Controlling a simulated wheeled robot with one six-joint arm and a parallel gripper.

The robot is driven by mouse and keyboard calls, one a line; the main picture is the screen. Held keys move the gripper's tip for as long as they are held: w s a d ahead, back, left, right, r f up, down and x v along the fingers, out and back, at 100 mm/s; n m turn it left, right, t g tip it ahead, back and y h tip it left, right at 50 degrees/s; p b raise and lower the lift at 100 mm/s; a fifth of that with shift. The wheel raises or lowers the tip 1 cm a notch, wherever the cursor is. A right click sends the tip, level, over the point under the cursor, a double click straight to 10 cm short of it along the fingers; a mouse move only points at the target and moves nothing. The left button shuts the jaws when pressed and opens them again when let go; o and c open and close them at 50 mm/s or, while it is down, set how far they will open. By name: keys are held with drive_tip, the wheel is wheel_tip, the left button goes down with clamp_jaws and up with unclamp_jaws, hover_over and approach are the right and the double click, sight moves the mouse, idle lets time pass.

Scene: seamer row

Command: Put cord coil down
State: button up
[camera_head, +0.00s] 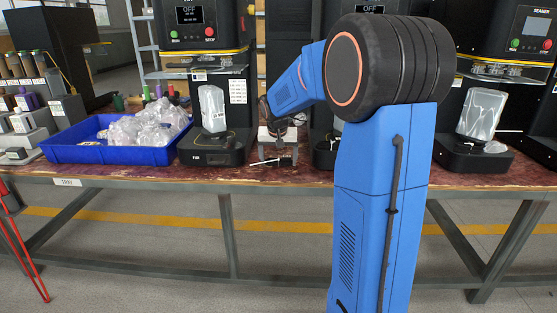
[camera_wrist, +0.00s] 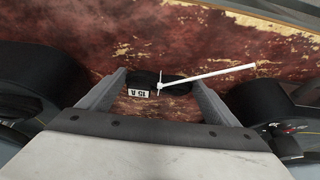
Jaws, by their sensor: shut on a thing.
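The cord coil (camera_wrist: 174,78) is a small black bundle with a white "15 A" tag and a long white tie tail pointing right in the wrist view. It lies between the two fingers of my gripper (camera_wrist: 158,82), which is shut on it. In the head view my gripper (camera_head: 277,131) points down over the table between two black seamer bases. The coil (camera_head: 286,161) shows below it, with the white tie (camera_head: 263,162) to its left. The coil is low over the worn red tabletop (camera_head: 262,178); I cannot tell whether it touches.
A black seamer base (camera_head: 212,150) with a clear pouch stands close on the left, and another base (camera_head: 325,153) on the right. A blue tray (camera_head: 110,155) of clear bags is further left. The table's front edge is near the coil. My arm hides part of the row.

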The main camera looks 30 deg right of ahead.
drive_tip(key=o, duration=1.1)
drive_tip(key=shift+f, duration=0.1)
drive_tip(key=v, duration=1.2)
drive_tip(key=shift+r, duration=0.25)
drive_tip(key=s+a+f+n+y, duration=0.1)
drive_tip(key=s+a, duration=0.4)
drive_tip(key=s, duration=0.6)
drive_tip(key=s+a+f+n, duration=0.3)
drive_tip(key=s+a+f, duration=0.3)
drive_tip(key=s, duration=0.6)
drive_tip(key=s+a+f+n+t+y, duration=0.1)
drive_tip(key=s+a+f, duration=0.3)
drive_tip(key=s, duration=0.8)
drive_tip(key=shift+s+a+n+y, duration=0.3)
drive_tip(key=shift+a+n, duration=0.45)
drive_tip(key=shift+n, duration=0.15)
